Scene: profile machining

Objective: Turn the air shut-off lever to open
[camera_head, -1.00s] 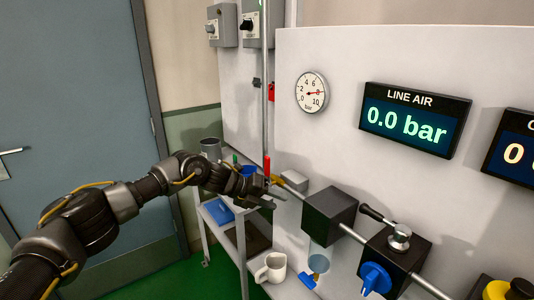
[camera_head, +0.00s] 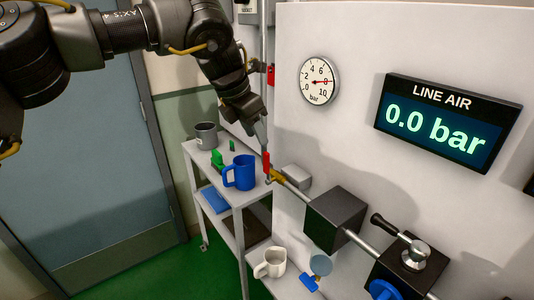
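A small red lever handle (camera_head: 266,163) stands nearly upright beside the vertical pipe. A yellow piece (camera_head: 278,177) lies at its foot, on the line that leads to a black block (camera_head: 335,216). I take the red handle for the air shut-off lever. My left gripper (camera_head: 262,133) points down just above the red handle, its tips close to the handle's top. I cannot tell whether they touch it, or how far apart the fingers are. The line air display (camera_head: 438,124) reads 0.0 bar. My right gripper is not in view.
A round gauge (camera_head: 319,82) hangs on the white panel. A blue mug (camera_head: 240,173) and a grey mug (camera_head: 206,136) stand on the cart at the left. A cream mug (camera_head: 270,263) stands lower down. A black-handled lever (camera_head: 391,228) sits at the right.

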